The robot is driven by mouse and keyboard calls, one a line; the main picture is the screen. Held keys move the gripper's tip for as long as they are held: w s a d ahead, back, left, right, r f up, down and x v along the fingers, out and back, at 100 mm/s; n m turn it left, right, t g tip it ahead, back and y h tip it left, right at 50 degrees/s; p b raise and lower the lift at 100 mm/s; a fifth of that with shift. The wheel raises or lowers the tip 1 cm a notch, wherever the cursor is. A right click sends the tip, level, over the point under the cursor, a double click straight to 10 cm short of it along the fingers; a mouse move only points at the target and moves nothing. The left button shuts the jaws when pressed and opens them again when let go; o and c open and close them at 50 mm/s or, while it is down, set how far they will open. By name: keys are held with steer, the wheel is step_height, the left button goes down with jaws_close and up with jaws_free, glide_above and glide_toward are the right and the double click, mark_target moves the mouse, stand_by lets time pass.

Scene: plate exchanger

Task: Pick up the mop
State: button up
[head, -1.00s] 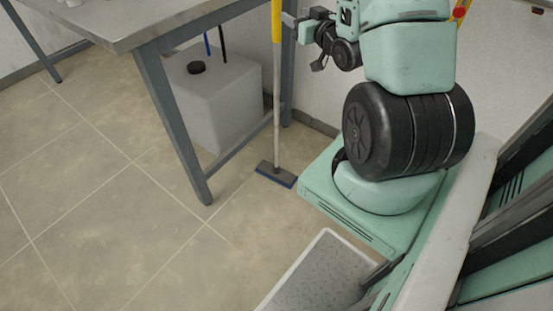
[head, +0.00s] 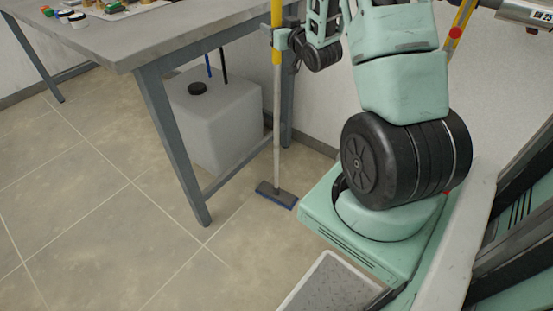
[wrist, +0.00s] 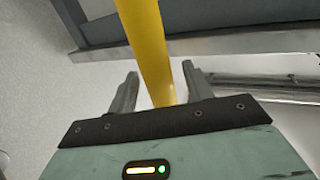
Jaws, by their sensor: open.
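The mop stands upright in the head view beside the table. Its handle is yellow at the top (head: 277,70) with a pale shaft below, and its flat blue-grey head (head: 277,195) rests on the floor. In the wrist view the yellow handle (wrist: 146,45) passes between the two fingers of my gripper (wrist: 160,78). The fingers are open, one on each side of the handle, with visible gaps. In the head view my gripper (head: 282,38) is at the yellow part, high above the mop head.
A metal table (head: 150,42) with grey legs stands to the left, with small jars and other items on top. A white container (head: 222,115) with a black cap sits under it, close to the mop. A wall is behind. The tiled floor at left is clear.

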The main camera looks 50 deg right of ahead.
jaws_close()
steer(key=shift+r, duration=0.1)
